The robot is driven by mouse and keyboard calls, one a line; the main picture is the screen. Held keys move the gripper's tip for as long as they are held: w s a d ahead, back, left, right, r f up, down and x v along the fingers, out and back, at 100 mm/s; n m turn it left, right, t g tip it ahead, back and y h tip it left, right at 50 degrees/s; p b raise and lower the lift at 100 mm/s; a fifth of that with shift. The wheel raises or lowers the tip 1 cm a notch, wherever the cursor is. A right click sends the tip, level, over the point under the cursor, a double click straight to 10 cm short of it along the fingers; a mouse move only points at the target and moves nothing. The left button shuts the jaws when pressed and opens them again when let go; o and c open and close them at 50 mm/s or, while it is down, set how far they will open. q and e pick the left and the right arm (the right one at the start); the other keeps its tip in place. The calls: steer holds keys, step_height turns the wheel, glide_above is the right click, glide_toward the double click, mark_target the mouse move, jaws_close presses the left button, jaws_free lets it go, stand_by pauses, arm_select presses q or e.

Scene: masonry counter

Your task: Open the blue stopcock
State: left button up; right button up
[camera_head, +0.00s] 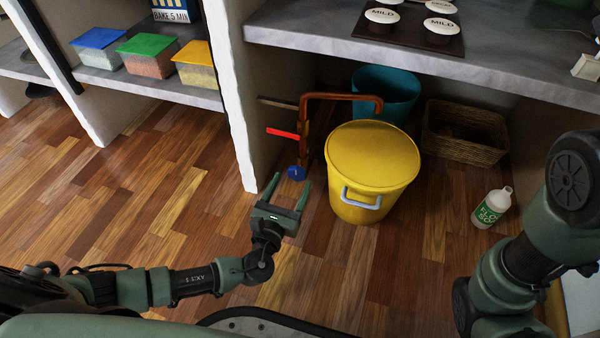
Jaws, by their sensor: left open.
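The blue stopcock (296,173) is a small round blue handle at the lower end of a copper pipe (340,97), low by the white wall end under the counter. A red lever (283,134) sits higher on the same pipe. My left gripper (288,185) is open, its two fingers pointing at the blue stopcock, with the handle showing just beyond and between the fingertips. I cannot tell whether they touch it. My right arm is at the right edge, and its gripper is out of view.
A yellow lidded bucket (372,152) stands close to the right of the pipe. A teal bin (385,92), a wicker basket (464,131) and a white bottle (492,207) are farther right. The counter (480,62) overhangs them. The wooden floor at left is clear.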

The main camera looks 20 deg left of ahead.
mark_target(296, 174)
arm_select(q)
steer(key=w+b, duration=0.1)
steer(key=w, duration=0.3)
steer(key=shift+f+b, duration=0.15)
steer(key=shift+b, duration=0.25)
steer(key=shift+w+d, duration=0.1)
steer(key=shift+w, duration=0.2)
steer(key=c, duration=1.3)
